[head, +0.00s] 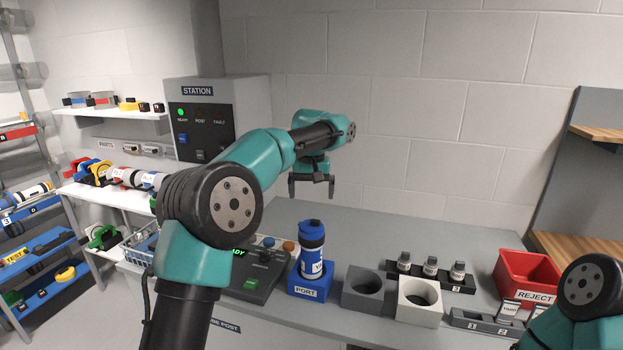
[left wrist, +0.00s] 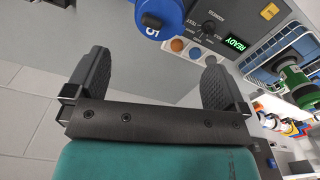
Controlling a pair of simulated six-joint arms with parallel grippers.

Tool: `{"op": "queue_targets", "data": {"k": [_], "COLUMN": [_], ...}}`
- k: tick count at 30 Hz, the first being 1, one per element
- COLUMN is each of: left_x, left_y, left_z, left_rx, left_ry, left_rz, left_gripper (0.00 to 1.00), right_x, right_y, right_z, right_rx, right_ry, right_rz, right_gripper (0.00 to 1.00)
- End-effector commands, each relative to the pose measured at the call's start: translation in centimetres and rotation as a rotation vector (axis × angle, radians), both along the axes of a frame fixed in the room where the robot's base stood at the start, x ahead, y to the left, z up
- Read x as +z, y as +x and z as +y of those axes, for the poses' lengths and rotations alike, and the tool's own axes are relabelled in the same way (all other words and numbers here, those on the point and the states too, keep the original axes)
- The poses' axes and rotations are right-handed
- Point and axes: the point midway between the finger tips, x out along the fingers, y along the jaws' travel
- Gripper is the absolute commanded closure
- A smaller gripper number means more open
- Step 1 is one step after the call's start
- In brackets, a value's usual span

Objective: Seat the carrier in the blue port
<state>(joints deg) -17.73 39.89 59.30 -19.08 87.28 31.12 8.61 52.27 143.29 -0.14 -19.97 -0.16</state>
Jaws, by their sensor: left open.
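The carrier (head: 312,254), a white cylinder with dark bands and a blue cap, stands upright in the blue port (head: 309,289) on the table. How deep it sits in the port cannot be told. My left gripper (head: 311,194) is open and empty, above and behind the carrier and apart from it. In the left wrist view, the open fingers (left wrist: 152,82) have nothing between them, and the carrier's blue cap (left wrist: 158,14) shows at the top edge. My right arm shows at the lower right in the head view, but its gripper is out of view.
A grey block (head: 362,302) and a white block (head: 433,317), each with a round hole, stand right of the port. A rack of small vials (head: 430,284) and a red reject bin (head: 517,268) are farther right. A control panel (head: 242,290) is left of the port.

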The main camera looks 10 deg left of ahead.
Motion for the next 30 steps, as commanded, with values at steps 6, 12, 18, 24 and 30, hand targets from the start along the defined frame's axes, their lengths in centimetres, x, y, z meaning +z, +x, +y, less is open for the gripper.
{"op": "queue_targets", "data": {"k": [6, 12, 18, 24, 30], "left_x": [3.1, 4.1, 4.1, 4.1, 3.3], "left_y": [0.0, 0.0, 0.0, 0.0, -0.1], "left_z": [-0.1, 0.0, 0.0, 0.0, -0.6], "left_rx": [-0.001, -0.001, -0.001, -0.001, -0.014], "left_ry": [-0.001, 0.0, 0.001, 0.0, -0.011], "left_rz": [-0.002, 0.001, 0.001, 0.001, 0.006], "left_gripper": [0.0, 0.0, 0.0, 0.0, 0.0], "right_x": [0.0, 0.0, 0.0, 0.0, 0.0], "right_y": [0.0, 0.0, 0.0, 0.0, 0.0], "right_z": [0.0, 0.0, 0.0, 0.0, 0.0], "right_rx": [0.0, 0.0, 0.0, 0.0, 0.0], "right_ry": [0.0, 0.0, 0.0, 0.0, 0.0], "right_rz": [0.0, 0.0, 0.0, 0.0, 0.0], "right_gripper": [0.58, 0.58, 0.58, 0.58, 0.58]}}
